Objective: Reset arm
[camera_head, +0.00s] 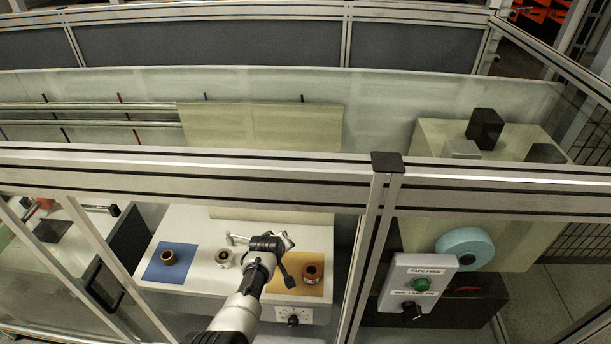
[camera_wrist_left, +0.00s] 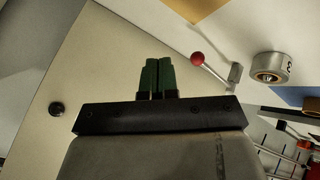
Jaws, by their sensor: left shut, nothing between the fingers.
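My left arm comes in from the bottom of the head view and reaches over the white bench (camera_head: 195,215). Its dark gripper (camera_head: 270,243) is above the bench, between the silver fitting and the orange mat. In the left wrist view the two green fingers (camera_wrist_left: 158,65) are together, with nothing between them. My right gripper is in neither view.
A copper fitting (camera_head: 168,257) stands on a blue mat (camera_head: 158,273), a silver fitting (camera_head: 224,258) beside it, and another copper fitting (camera_head: 312,273) on an orange mat (camera_head: 318,245). A red-knobbed lever (camera_wrist_left: 198,59) is near the fingers. A frame rail (camera_head: 180,165) crosses the head view.

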